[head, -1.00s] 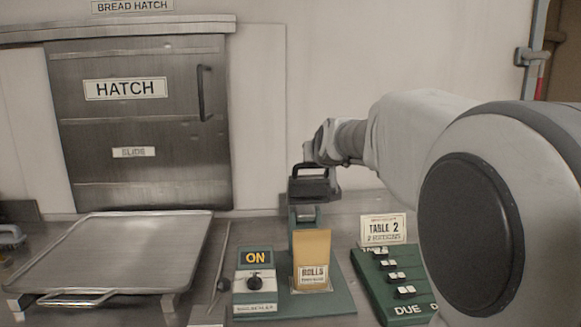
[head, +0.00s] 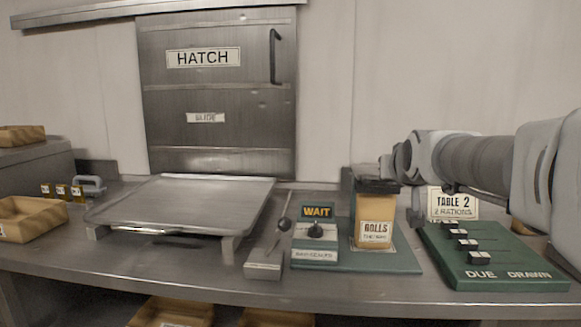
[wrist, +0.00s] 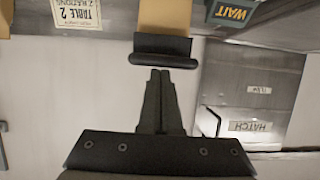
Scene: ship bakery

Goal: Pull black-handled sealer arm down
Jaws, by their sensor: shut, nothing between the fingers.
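The sealer arm's black handle (head: 376,187) is low, at the top of the tan rolls bag (head: 370,212) on the green sealer base (head: 400,258). In the wrist view the handle (wrist: 163,47) is a dark bar lying across, just beyond my fingertips, with part of the tan bag (wrist: 165,17) behind it. My gripper (wrist: 160,72) is shut with nothing between its fingers; I cannot tell whether its tips touch the handle. In the head view my gripper (head: 387,170) is just above the handle, partly hidden. The sealer's display (head: 317,212) reads WAIT.
A metal tray (head: 190,200) stands on the counter to the left, with a small lever (head: 284,224) between it and the sealer. A green TABLE 2 board (head: 490,260) with sliders stands close on the right. The closed hatch (head: 215,105) is behind.

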